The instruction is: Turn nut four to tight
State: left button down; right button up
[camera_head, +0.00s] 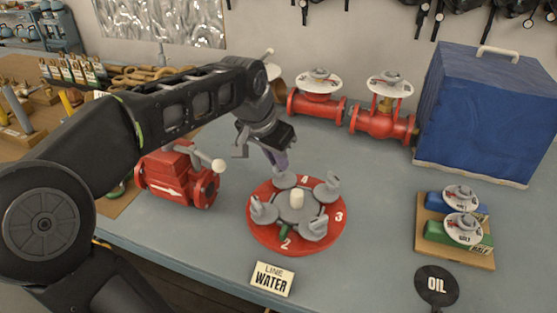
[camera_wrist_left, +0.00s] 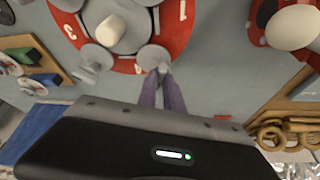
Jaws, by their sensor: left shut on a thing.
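A red disc (camera_head: 256,234) with white numbers lies on the table. It bears a grey hub with a pale central post (camera_head: 297,198) and several grey nuts with upright tabs around it. My left gripper (camera_head: 279,168) reaches down to the back nut (camera_head: 284,181). In the left wrist view its fingers (camera_wrist_left: 161,72) are shut on the tab of this nut (camera_wrist_left: 152,57). My right gripper is out of view.
A red valve body (camera_head: 172,178) stands left of the disc, close to my left arm. Red pipes with white handwheels (camera_head: 318,82) run behind. A blue-covered box (camera_head: 485,115) stands at right.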

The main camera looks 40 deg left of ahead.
pick_arm(q)
jog(key=m+h, duration=0.1)
jog(key=m, duration=0.3)
jog(key=shift+a+m+h+b, duration=0.15)
jog(key=shift+m+h+b, duration=0.25)
jog(key=c, duration=1.5)
grip_release()
jog(key=v, duration=0.7)
jog(key=shift+r, duration=0.45)
jog(key=shift+g, duration=0.3)
